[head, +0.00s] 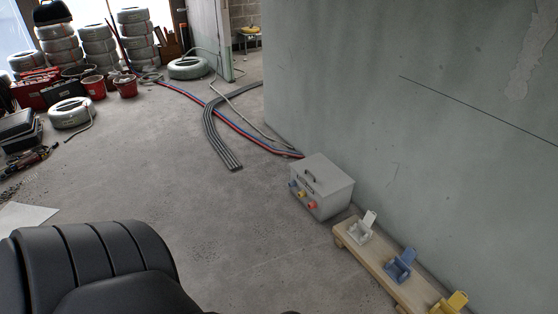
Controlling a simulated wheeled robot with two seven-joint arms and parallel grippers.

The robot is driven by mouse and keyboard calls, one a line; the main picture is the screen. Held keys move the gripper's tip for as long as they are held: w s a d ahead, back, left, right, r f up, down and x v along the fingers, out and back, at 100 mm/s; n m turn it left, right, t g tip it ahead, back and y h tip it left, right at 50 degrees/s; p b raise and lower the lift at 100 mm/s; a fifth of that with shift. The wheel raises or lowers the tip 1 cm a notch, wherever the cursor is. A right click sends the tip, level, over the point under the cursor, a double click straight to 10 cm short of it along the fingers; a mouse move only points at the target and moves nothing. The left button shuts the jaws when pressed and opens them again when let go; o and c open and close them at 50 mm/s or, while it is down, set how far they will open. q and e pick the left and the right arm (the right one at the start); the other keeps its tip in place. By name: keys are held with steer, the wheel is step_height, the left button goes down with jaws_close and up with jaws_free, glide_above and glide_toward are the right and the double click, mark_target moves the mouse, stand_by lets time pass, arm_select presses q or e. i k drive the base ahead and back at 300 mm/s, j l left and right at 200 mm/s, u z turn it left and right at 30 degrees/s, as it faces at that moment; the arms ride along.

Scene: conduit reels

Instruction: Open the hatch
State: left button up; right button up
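No part is clearly marked as the hatch. A light grey box (333,197) stands on the floor against the wall, right of centre. Neither of my grippers is in view. A large black ribbed part of my own body fills the lower left. A small dark shape at the bottom edge is too cut off to identify.
A wooden board (378,263) beside the box bears white (359,231), blue (400,266) and yellow (450,303) sockets with raised flaps. Grey, red and blue conduits (225,118) run along the floor behind. Reels (97,42), buckets (126,86) and toolboxes stand far left. The middle floor is clear.

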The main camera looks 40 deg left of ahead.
mark_target(326, 177)
steer(key=u, duration=1.05)
steer(key=i+j+z, duration=0.1)
steer(key=i+j, duration=0.2)
steer(key=i+j+z, duration=0.15)
steer(key=i+j, duration=0.15)
steer(key=i+j+z, duration=0.1)
steer(key=i+j, duration=0.15)
steer(key=j, duration=0.15)
steer(key=i+j+z, duration=0.25)
steer(key=i+j, duration=0.25)
steer(key=j, duration=0.3)
steer(key=i+j+z, duration=0.15)
steer(key=j, duration=0.25)
steer(key=i+j+z, duration=0.1)
steer(key=i+j, duration=0.15)
steer(key=j, duration=0.2)
steer(key=i+j+z, duration=0.15)
steer(key=j, duration=0.35)
